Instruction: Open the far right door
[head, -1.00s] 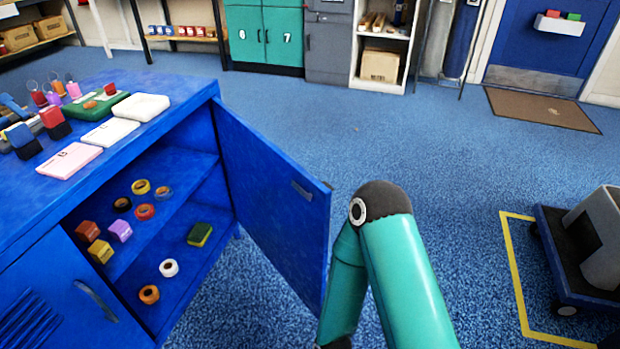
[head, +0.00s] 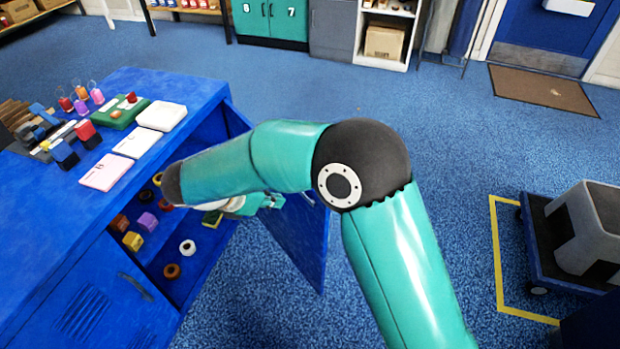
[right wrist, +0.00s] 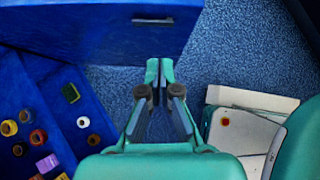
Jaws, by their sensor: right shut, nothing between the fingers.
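The blue cabinet (head: 65,240) stands at the left. Its far right door (head: 305,240) stands open, swung out from the far side of the opening; my right arm covers part of it. In the right wrist view the door (right wrist: 95,30) spans the top, with a grey strip on its face. My right gripper (head: 272,201) is shut and empty, on the opening side of the door. In the right wrist view its fingertips (right wrist: 158,72) are together near the door's lower edge; contact is unclear. My left gripper is not in view.
Inside the cabinet are tape rolls (right wrist: 83,122), small blocks and a green sponge (right wrist: 70,93). Blocks and trays sit on the cabinet top. A dark blue cart (head: 545,245) with a grey bin stands at the right. The carpet beyond the door is clear.

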